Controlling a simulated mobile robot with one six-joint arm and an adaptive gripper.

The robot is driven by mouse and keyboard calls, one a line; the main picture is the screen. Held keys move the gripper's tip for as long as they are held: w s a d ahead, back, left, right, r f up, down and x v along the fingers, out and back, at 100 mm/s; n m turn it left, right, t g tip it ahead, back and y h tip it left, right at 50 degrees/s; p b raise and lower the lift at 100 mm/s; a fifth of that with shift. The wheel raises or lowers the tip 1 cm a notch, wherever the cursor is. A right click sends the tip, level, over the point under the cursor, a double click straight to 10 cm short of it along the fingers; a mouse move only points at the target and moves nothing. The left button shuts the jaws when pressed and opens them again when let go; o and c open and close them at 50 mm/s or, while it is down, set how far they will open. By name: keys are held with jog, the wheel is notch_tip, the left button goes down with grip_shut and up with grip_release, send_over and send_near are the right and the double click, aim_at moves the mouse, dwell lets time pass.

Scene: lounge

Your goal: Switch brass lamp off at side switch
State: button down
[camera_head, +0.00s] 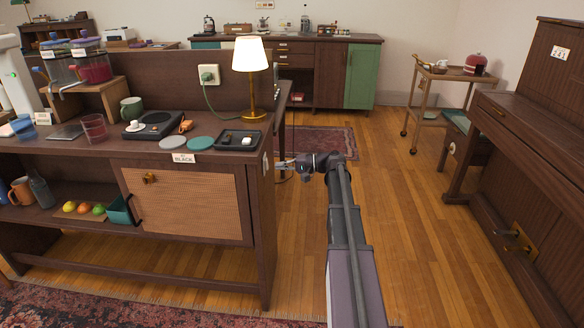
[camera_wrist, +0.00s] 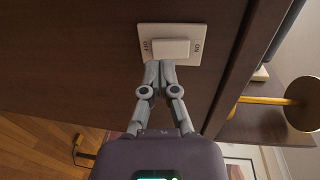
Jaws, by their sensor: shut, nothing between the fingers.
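The brass lamp (camera_head: 251,60) stands on the sideboard, its shade bright and glowing. The side switch (camera_wrist: 170,47) is a white rocker on a plate on the dark end panel, marked OFF at left and ON at right in the wrist view. Which side is pressed in is unclear. My gripper (camera_wrist: 164,65) is shut and empty, fingertips at the rocker's lower edge toward its left half; I cannot tell whether they touch. In the head view my gripper (camera_head: 283,164) is beside the sideboard's right end.
A black tray (camera_head: 258,146) and a turntable (camera_head: 155,125) sit on the sideboard (camera_head: 120,158). A cord runs from the lamp to a wall socket (camera_head: 208,75). A piano (camera_head: 535,130) stands at right. The wood floor between is clear, with a trolley (camera_head: 440,73) farther back.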

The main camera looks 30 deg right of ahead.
aim_at(267, 164)
jog(key=shift+x, duration=1.05)
jog(key=shift+a, duration=0.15)
